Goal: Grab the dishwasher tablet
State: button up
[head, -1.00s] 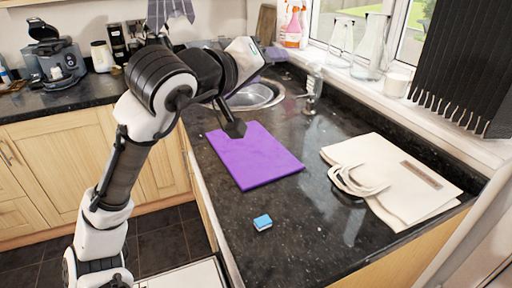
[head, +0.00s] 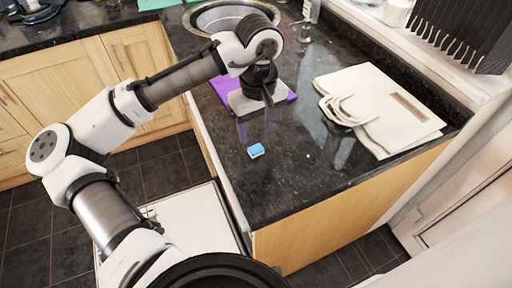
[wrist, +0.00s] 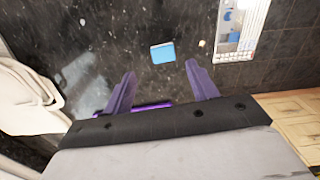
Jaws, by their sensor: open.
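The dishwasher tablet (head: 256,151) is a small blue block with a white layer, lying on the dark granite counter near its left edge. In the wrist view the tablet (wrist: 162,53) lies just beyond my fingertips, roughly centred between them. My gripper (head: 257,124) is above the counter, on the sink side of the tablet, pointing down. In the wrist view its two purple fingers (wrist: 160,69) are spread apart with nothing between them. The tablet is apart from the fingers and fully visible.
A purple board (head: 222,88) lies behind the tablet, partly under my gripper. A cream bag (head: 385,105) lies to the right. A sink (head: 208,32) is at the back. Counter around the tablet is clear.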

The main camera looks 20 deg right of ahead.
aim_at(255, 152)
jog(key=f, duration=0.1)
jog(key=f+p, duration=0.1)
jog(key=f, duration=0.2)
jog(key=shift+a+f, duration=0.3)
jog(key=shift+a, duration=0.05)
jog(key=shift+f, duration=0.55)
jog(key=c, duration=1.1)
jog(key=shift+o, duration=0.2)
jog(key=shift+r, duration=0.15)
